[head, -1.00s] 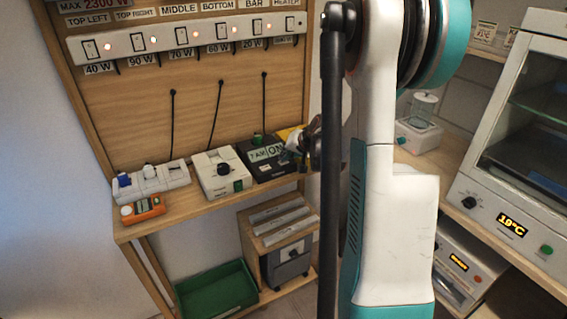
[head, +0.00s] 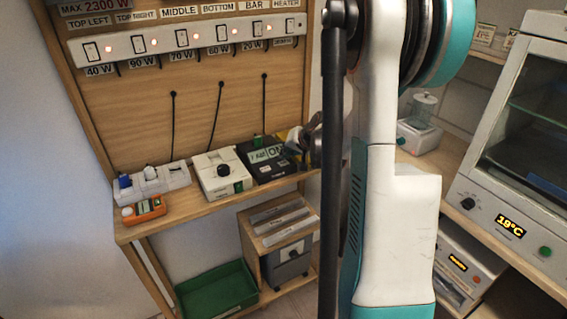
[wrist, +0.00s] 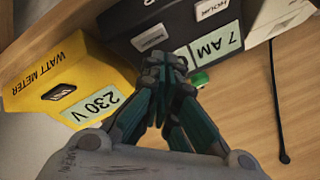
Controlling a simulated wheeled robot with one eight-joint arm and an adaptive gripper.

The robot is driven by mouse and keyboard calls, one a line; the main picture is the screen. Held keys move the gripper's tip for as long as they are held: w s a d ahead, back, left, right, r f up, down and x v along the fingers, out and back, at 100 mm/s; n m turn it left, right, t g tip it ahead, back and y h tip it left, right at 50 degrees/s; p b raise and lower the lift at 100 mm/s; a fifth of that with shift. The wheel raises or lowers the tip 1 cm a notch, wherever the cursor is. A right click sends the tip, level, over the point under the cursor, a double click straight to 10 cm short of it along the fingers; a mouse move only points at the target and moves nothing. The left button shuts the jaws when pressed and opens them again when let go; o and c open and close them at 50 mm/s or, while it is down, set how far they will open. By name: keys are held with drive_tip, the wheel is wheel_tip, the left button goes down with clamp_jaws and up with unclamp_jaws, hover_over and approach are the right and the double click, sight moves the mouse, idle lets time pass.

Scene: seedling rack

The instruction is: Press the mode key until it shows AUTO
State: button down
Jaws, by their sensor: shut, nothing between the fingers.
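The black timer box (head: 283,171) stands on the wooden shelf, between a white box and a yellow watt meter. Its display (head: 264,154) reads 7 AM and ON in the head view. In the wrist view the box (wrist: 183,22) appears upside down, with the 7 AM display (wrist: 215,45) clear and the ON part mostly covered by my fingers. A label reading HOUR (wrist: 217,8) shows, and another pale label (wrist: 149,37) is too small to read. My gripper (wrist: 166,62) is shut and empty, its tips over the box's display edge. I cannot tell whether they touch it.
The yellow watt meter (wrist: 75,88) reading 230 V is close beside my gripper. A green part (wrist: 199,78) sits by the fingers. Bare shelf shows in the wrist view.

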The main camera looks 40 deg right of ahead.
sight(286, 162)
drive_tip(key=shift+r+p, duration=1.7)
drive_tip(key=shift+r, duration=0.85)
